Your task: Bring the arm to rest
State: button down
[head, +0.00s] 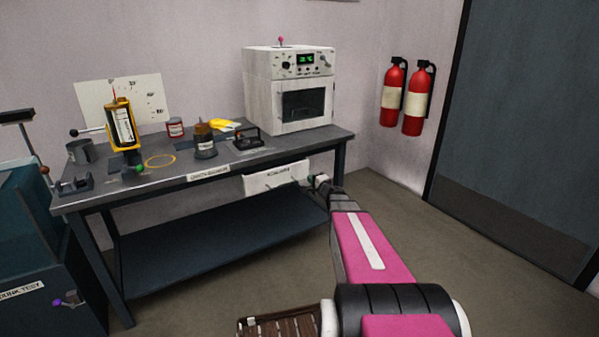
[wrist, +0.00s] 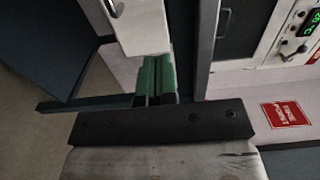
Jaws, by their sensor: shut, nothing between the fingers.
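My gripper (head: 312,181) is at the end of my pink and black arm, in front of the right end of the workbench. Its green fingertips (wrist: 155,75) show side by side and closed in the wrist view, with nothing between them. In the head view it overlaps the right edge of the white drawer (head: 270,180) under the bench top. The drawer front (wrist: 142,25) also shows just past the fingertips in the wrist view. I cannot tell whether they touch.
The workbench (head: 190,182) carries an oven (head: 262,66), a yellow-framed device (head: 121,125), a grey can (head: 80,151) and small items. Fire extinguishers (head: 393,95) hang on the wall near a dark door (head: 525,120). A blue tank unit (head: 45,255) stands left. Floor right of the bench is clear.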

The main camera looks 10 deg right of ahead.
jog(key=s+a+f+n+g+y, duration=0.25)
jog(key=s+a+n+g, duration=0.25)
jog(key=s+a, duration=0.25)
jog(key=s+a+f+n+g+y, duration=0.1)
jog(key=s+a+f+n+g, duration=0.2)
jog(key=s+a+n+g, duration=0.35)
jog(key=s+f+n+g+h, duration=0.2)
jog(key=s+g+h, duration=0.3)
jog(key=s, duration=1.3)
jog(key=f+h, duration=0.1)
jog(key=h, duration=0.3)
jog(key=shift+s+d+f+n+g, duration=0.25)
jog(key=shift+d+n+g, duration=0.05)
jog(key=shift+n+g, duration=0.05)
